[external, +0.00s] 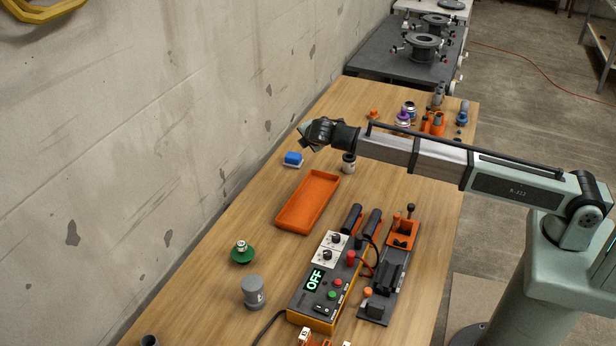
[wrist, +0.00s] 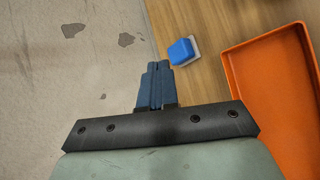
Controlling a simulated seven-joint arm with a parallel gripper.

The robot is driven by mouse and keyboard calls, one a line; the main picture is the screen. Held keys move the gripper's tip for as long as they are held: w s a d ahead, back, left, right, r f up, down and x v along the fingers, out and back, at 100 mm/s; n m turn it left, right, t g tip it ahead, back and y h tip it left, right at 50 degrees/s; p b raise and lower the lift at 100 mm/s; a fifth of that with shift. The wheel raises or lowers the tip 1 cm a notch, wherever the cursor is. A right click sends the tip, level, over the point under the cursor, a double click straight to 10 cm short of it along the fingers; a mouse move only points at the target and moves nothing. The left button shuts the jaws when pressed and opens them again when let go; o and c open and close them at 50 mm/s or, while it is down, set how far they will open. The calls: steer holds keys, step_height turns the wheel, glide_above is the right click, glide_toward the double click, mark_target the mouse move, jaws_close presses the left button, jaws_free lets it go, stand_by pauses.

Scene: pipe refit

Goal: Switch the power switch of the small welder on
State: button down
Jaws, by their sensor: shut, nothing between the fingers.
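The small welder (external: 316,291) is a yellow and dark box on the near part of the table. Its display reads OFF in green. Red and green buttons and a dark rocker-like switch (external: 324,308) show on its top; the switch's exact position is too small to tell. My gripper (external: 306,138) is high over the table's left edge by the wall, far beyond the welder. In the wrist view the fingers (wrist: 157,72) are shut together and empty, near a blue block on a white base (wrist: 183,52). The welder is not in the wrist view.
An orange tray (external: 308,202) lies between my gripper and the welder. A green round part (external: 242,252) and a grey cylinder (external: 253,292) stand left of the welder. A dark rack (external: 388,285) with an orange holder stands to its right. Several small cans and fittings stand farther back.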

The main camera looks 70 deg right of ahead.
steer(key=s+a+n+t+y, duration=0.1)
steer(key=s+a, duration=0.1)
steer(key=a, duration=0.6)
steer(key=s+a+n, duration=0.1)
steer(key=s+a, duration=0.1)
steer(key=a, duration=0.6)
steer(key=r+n+t+y, duration=0.2)
steer(key=n+y, duration=0.1)
steer(key=n, duration=0.4)
glide_above(327, 312)
steer(key=s, duration=0.1)
steer(key=shift+s, duration=0.1)
steer(key=shift+f, duration=0.1)
steer(key=shift+w+f, duration=0.2)
steer(key=shift+f, duration=1.25)
steer(key=shift+w+f, duration=0.25)
steer(key=shift+f, duration=1.2)
steer(key=shift+w+f, duration=0.2)
steer(key=shift+f, duration=1.25)
steer(key=shift+f, duration=0.55)
steer(key=shift+r, duration=0.55)
